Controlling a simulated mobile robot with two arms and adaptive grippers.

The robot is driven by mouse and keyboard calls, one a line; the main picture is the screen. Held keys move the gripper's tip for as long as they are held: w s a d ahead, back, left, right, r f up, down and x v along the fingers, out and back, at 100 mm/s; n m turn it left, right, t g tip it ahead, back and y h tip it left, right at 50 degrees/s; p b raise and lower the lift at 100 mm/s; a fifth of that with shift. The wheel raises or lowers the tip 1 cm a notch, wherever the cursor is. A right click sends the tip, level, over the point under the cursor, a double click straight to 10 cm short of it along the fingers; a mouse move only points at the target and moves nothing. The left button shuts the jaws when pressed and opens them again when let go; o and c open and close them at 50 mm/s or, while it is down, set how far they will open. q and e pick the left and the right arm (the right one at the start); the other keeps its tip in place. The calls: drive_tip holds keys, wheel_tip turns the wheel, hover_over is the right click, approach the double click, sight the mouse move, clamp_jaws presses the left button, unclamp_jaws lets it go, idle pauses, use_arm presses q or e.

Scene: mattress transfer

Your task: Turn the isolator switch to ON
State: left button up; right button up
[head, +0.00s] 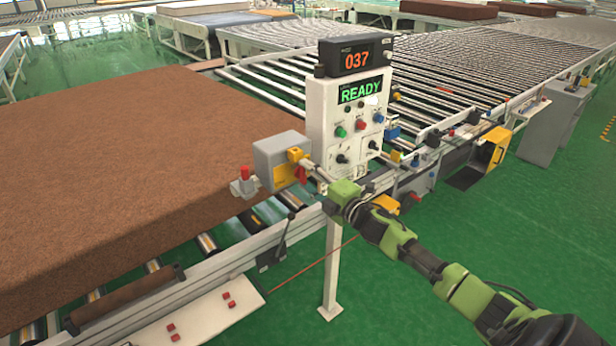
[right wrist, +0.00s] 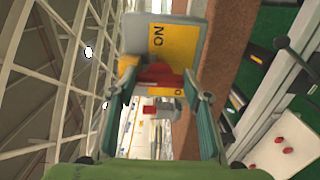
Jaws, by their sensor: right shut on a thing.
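The isolator switch is a grey box (head: 282,150) with a yellow front plate (head: 284,176) and a red handle (head: 301,174). My right gripper (head: 306,171) reaches it from the front right. In the right wrist view, my right gripper (right wrist: 158,88) is shut on the red handle (right wrist: 160,75), with one finger on each side. The yellow plate (right wrist: 178,42) shows the word ON at its upper part; a second label at its lower edge is mostly hidden. The handle's exact pointing direction is hard to tell. My left gripper is not in view.
A white control panel (head: 348,108) with a READY display and knobs stands right beside the switch. A red button (head: 245,172) sits to its left. A brown mattress (head: 130,170) lies on the conveyor behind. Green floor (head: 440,310) is open at the front right.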

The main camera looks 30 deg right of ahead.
drive_tip(key=shift+d, duration=0.1)
drive_tip(key=o, duration=1.1)
drive_tip(key=s, duration=1.2)
drive_tip(key=shift+d, duration=0.45)
